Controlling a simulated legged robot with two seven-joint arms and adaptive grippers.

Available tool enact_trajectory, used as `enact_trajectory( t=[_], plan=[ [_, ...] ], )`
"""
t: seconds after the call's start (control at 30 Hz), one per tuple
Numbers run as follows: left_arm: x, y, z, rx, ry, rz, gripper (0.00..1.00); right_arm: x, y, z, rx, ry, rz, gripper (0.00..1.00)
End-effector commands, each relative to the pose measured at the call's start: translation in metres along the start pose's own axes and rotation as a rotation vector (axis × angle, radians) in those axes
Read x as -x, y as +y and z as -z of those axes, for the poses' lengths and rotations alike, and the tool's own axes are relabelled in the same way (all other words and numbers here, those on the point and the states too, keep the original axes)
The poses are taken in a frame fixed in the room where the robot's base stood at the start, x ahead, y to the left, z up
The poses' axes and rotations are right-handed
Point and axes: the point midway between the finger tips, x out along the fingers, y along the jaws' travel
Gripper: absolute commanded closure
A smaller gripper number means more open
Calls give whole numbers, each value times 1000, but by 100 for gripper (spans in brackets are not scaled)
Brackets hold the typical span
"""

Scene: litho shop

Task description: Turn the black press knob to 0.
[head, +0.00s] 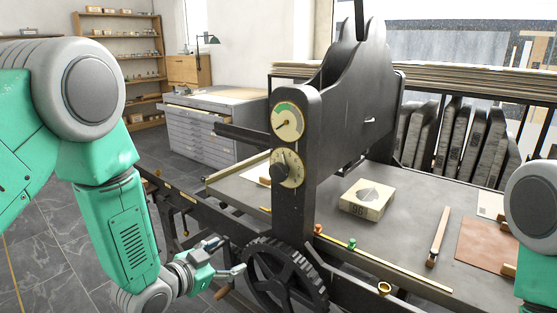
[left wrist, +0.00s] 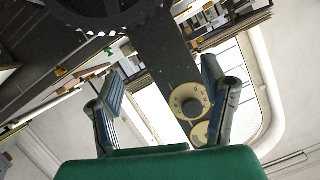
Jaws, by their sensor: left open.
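The black press knob (head: 278,173) sits on a cream dial (head: 293,166) on the front of the dark press column. Its setting is too small to read. In the left wrist view the knob (left wrist: 193,108) and its dial (left wrist: 177,97) appear between my open fingers, nearer the right finger and partly hidden by it. My left gripper (head: 229,257) is open and empty, below and left of the knob, apart from it and beside the spoked wheel. It also shows in the left wrist view (left wrist: 160,72). My right gripper is out of view.
A round gauge (head: 287,122) is just above the knob dial. A black spoked wheel (head: 285,280) stands below, close to my left gripper. A pale block (head: 367,199) lies on the press bed (head: 405,225). The space left of the column by the knob looks clear.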

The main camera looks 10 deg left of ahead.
Motion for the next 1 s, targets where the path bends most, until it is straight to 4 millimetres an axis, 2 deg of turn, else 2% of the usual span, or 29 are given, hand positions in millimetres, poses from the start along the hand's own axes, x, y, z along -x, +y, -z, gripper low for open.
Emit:
enact_trajectory(
  t=[0.03,0.1,0.2,0.23,0.3,0.47,0.8,1.0],
  plan=[
    [-5,-16,45,-56,98,10,34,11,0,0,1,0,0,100],
    [-9,-28,88,-124,209,20,34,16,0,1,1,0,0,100],
    [-11,-38,127,-186,308,30,34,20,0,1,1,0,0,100],
    [-11,-40,134,-198,327,33,34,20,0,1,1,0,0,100],
    [-12,-42,144,-214,351,35,34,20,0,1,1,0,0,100],
    [-27,-42,149,-218,358,35,34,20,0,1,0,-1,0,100],
    [-93,-42,173,-215,357,35,34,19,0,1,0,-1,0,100],
    [-124,-41,184,-213,354,35,34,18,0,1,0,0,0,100]
  ],
)
